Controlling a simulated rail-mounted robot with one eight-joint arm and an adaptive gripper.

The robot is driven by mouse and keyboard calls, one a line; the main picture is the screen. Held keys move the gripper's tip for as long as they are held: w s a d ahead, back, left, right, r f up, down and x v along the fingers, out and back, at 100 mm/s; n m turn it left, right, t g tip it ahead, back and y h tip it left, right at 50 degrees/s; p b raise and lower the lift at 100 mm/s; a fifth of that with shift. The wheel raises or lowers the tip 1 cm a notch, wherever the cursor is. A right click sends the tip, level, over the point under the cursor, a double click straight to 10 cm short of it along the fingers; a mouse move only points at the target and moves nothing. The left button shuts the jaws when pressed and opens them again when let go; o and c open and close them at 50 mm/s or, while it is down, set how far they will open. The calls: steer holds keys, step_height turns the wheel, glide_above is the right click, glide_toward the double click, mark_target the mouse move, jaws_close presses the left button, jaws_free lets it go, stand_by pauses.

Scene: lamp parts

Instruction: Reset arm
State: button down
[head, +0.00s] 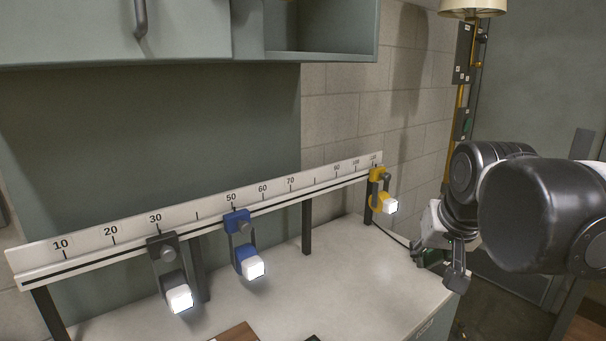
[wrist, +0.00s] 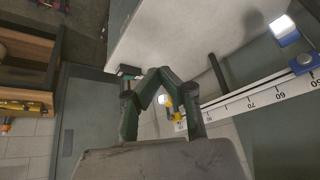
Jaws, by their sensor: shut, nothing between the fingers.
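My gripper (head: 455,284) hangs at the right end of the white table, past the end of the rail. In the wrist view its two dark fingers bend inward and meet at the tips (wrist: 158,74), shut with nothing between them. The numbered white rail (head: 110,236) carries three lit lamps. The black lamp (head: 165,262) is near 30, the blue lamp (head: 240,232) near 50, and the yellow lamp (head: 382,186) near the right end. In the wrist view the yellow lamp (wrist: 170,112) shows between the fingers, beyond them; contact is not visible.
The white tabletop (head: 345,275) is mostly clear. A grey-green cabinet (head: 340,35) hangs above. A tall post (head: 463,85) with a lampshade (head: 472,8) stands behind my arm. Wooden shelving (wrist: 25,65) shows in the wrist view.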

steer(key=s+a+f+n+t, duration=0.1)
steer(key=s+a+f, duration=0.1)
steer(key=s+f, duration=0.8)
steer(key=shift+s+f+n, duration=0.15)
steer(key=shift+s+n, duration=0.25)
steer(key=shift+s, duration=0.35)
